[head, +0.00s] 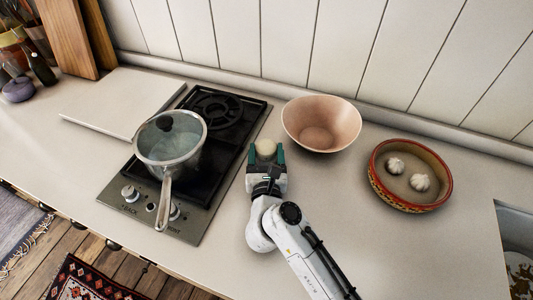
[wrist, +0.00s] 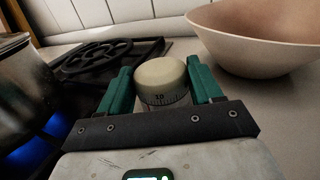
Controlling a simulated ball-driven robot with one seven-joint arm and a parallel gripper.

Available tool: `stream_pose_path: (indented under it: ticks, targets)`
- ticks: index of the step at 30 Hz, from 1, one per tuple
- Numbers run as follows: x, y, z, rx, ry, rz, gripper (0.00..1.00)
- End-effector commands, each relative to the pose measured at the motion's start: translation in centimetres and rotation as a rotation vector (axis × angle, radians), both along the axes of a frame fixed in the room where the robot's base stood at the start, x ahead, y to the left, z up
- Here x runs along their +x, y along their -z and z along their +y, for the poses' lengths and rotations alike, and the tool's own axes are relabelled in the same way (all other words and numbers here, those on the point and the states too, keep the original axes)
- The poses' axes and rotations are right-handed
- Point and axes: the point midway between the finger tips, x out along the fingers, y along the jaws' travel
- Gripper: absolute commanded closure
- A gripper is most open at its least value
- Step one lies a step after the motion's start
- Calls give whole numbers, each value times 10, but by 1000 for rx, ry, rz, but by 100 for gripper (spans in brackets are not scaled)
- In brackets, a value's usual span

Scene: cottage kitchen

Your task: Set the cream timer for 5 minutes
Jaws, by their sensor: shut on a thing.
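The cream timer (head: 266,147) is a small round dial standing on the counter between the stove and the pink bowl. In the wrist view the timer (wrist: 162,82) shows a flat cream top and a scale with the number 10 on its near side. My gripper (head: 266,156) reaches it from the front, with one green finger on each side. In the wrist view my gripper (wrist: 160,88) is shut on the timer. The timer's lower part is hidden behind the gripper's dark bar.
A gas stove (head: 218,150) stands left of the timer, with a glass-lidded pot (head: 170,150) over a blue flame. A pink bowl (head: 321,124) stands close on the right. A red-rimmed dish (head: 385,195) with two garlic bulbs is farther right. The counter in front is clear.

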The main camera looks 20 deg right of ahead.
Motion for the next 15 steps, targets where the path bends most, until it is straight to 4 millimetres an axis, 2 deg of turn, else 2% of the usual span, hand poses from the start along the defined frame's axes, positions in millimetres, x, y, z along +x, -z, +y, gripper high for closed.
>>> stream_pose_path:
  ticks: [3,4,11,15]
  targets:
    - [0,1,1,1,-2,2,66]
    - [0,1,1,1,-2,2,32]
    - [0,0,0,0,-1,1,10]
    - [0,0,0,0,-1,1,9]
